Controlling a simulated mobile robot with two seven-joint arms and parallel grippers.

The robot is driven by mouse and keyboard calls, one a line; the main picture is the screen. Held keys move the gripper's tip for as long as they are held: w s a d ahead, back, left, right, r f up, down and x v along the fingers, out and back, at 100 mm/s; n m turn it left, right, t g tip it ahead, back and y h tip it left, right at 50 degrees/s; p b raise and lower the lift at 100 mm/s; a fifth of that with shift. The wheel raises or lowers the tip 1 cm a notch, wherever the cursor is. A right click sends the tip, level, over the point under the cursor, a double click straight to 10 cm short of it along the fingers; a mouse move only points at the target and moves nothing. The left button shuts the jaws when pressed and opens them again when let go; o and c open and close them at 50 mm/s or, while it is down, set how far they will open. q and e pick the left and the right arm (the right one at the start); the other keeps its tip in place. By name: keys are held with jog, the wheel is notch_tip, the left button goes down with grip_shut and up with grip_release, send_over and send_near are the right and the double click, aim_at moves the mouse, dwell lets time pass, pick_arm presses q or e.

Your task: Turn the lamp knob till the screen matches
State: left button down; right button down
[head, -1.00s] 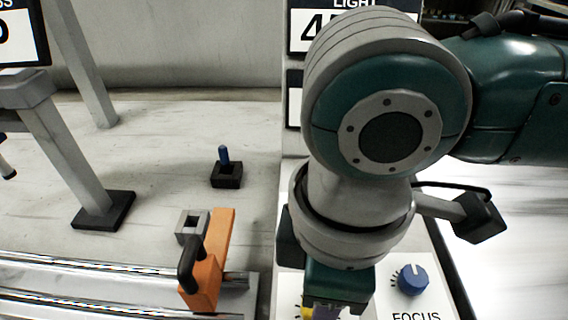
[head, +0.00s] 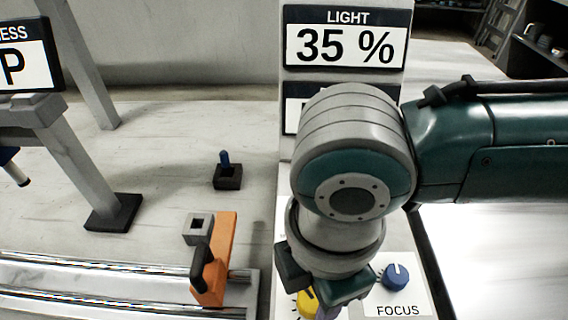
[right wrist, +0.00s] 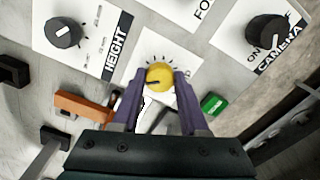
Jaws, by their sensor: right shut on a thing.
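The LIGHT screen (head: 346,45) at the top of the panel in the head view reads 35 %. A second screen (head: 293,112) below it is mostly hidden by my right arm, so its text cannot be read. A yellow knob (right wrist: 159,74) with a dark pointer line sits between the purple fingers of my right gripper (right wrist: 159,84), which is shut on it. The knob's label is hidden. In the head view only part of the yellow knob (head: 306,301) shows beside the wrist. My left gripper is not in view.
A blue FOCUS knob (head: 395,277) is close on the right of the wrist. The wrist view shows black HEIGHT (right wrist: 63,33) and CAMERA (right wrist: 266,30) knobs and a green block (right wrist: 213,103). An orange clamp (head: 222,262) stands by metal rails (head: 110,283).

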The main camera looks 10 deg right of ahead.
aim_at(313, 299)
dwell(0.3)
jog(key=shift+c, duration=2.2)
grip_release()
notch_tip(313, 299, up, 10)
jog(key=p, duration=0.2)
jog(key=shift+a, duration=0.1)
